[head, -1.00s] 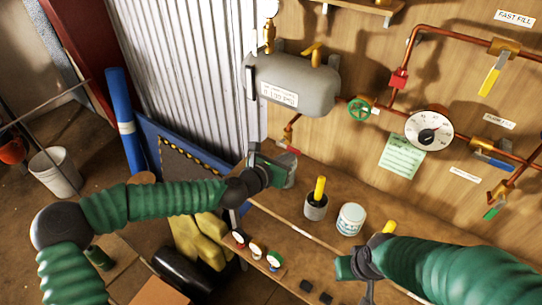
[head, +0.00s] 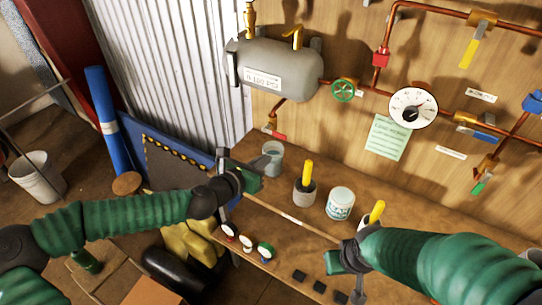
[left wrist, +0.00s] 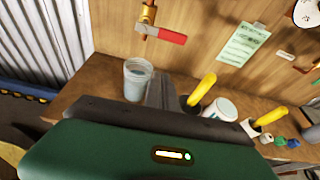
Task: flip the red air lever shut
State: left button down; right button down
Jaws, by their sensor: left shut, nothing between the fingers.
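The red lever (head: 278,136) sits on a small brass valve (head: 271,124) under the grey tank. In the left wrist view the red lever (left wrist: 165,33) points sideways to the right from its brass valve (left wrist: 148,14). My left gripper (head: 267,163) is shut and empty, below the lever and apart from it, beside a clear jar (head: 274,150). Its fingers (left wrist: 160,88) show in the left wrist view, right of the jar (left wrist: 138,80). My right gripper (head: 357,292) is low near the bench front; its finger opening is unclear.
The grey tank (head: 275,72) hangs on the wooden wall, with a green valve wheel (head: 343,90) and a gauge (head: 413,108) to its right. A grey cup with a yellow-handled tool (head: 305,192) and a white tub (head: 340,204) stand on the bench (head: 290,222). Small gauges (head: 247,244) line its front.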

pick_arm(q)
jog(key=v, duration=0.3)
jog(key=shift+s+a, duration=0.2)
jog(key=s+f+m+g+y, duration=0.2)
jog(key=s+f+m+g, duration=0.4)
jog(key=s+f+m, duration=0.65)
jog(key=s+a+m+g+y, duration=0.1)
jog(key=s+a+m+y, duration=0.2)
jog(key=s+a+m, duration=0.2)
jog(key=s+a+m+g+y, duration=0.1)
jog(key=s+a+m+y, duration=0.2)
jog(key=s+a+m, duration=0.3)
jog(key=a+m, duration=0.5)
jog(key=a, duration=0.4)
jog(key=shift+s+f+m+g+y, duration=0.15)
jog(key=shift+f+m+g+y, duration=0.15)
jog(key=shift+m+g, duration=0.1)
